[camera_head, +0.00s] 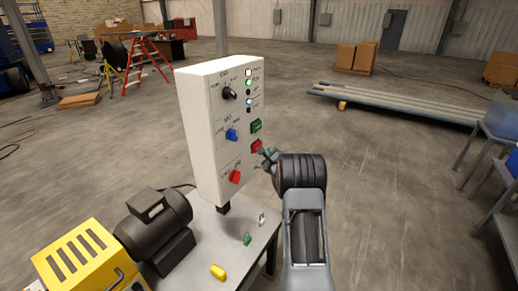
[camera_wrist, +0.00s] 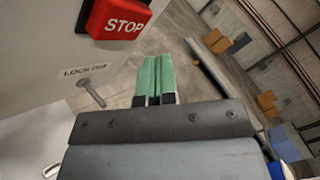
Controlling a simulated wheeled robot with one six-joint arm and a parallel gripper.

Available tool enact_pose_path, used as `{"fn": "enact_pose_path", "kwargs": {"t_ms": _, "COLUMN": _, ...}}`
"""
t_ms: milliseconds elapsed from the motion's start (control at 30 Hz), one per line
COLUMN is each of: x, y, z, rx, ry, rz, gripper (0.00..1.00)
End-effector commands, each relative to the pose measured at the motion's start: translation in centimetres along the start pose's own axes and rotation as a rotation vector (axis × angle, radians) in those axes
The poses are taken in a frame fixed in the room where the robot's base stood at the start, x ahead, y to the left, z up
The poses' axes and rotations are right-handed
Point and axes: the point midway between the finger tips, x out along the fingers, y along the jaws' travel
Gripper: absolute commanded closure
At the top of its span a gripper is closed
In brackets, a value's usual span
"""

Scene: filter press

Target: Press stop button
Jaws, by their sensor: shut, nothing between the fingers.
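The red stop button (camera_wrist: 117,19) is at the top left of the wrist view, with the word STOP on its face. In the head view the stop button (camera_head: 255,146) sits on the right side of the white control box's front, below the green button (camera_head: 256,126). My gripper (camera_head: 268,154) is close to the stop button, at its lower right. In the wrist view my gripper's green fingertips (camera_wrist: 155,72) are together with nothing between them, just below and right of the button. A gap shows between them and the button.
A metal pin (camera_wrist: 91,92) juts out beside the "LOCK OUT" label.

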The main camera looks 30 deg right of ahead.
Motion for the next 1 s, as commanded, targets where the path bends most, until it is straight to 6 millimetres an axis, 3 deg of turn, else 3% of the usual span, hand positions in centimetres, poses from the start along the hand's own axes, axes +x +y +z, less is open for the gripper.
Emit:
{"fn": "enact_pose_path", "kwargs": {"t_ms": 300, "x": 1.16, "y": 0.92, "z": 0.83, "rx": 0.001, "ry": -0.001, "rz": 0.000, "gripper": 1.00}}
{"fn": "enact_pose_path", "kwargs": {"t_ms": 1000, "x": 1.23, "y": 0.93, "z": 0.91, "rx": 0.001, "ry": 0.000, "rz": 0.000, "gripper": 1.00}}
